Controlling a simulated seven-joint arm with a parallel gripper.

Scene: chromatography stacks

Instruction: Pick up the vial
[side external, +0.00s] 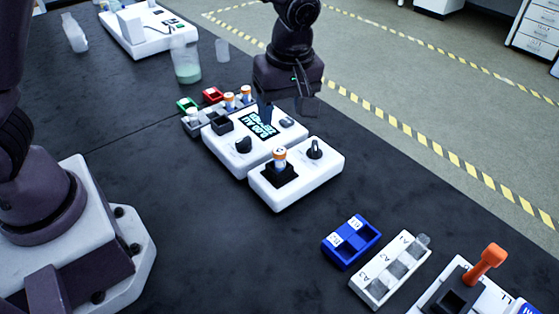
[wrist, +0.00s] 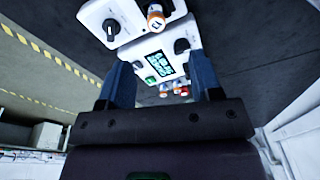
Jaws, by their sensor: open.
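A vial with an orange-and-white top (side external: 279,156) stands upright in a black square holder on the front white device (side external: 310,180). It also shows at the top of the wrist view (wrist: 155,14). Two similar vials, one (side external: 230,101) and another (side external: 246,94), stand in a small rack behind the display device. Which vial is meant, I cannot tell. My gripper (side external: 286,107) hangs over the back right of the display device (side external: 262,132), apart from every vial. In the wrist view, its two blue-grey fingers (wrist: 163,72) are spread wide with nothing held.
A blue two-slot block (side external: 351,242), a white labelled rack (side external: 390,270) and a device with an orange lever (side external: 487,258) stand at the front right. A beaker of pale green liquid (side external: 187,72) stands behind. The dark table between them is clear.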

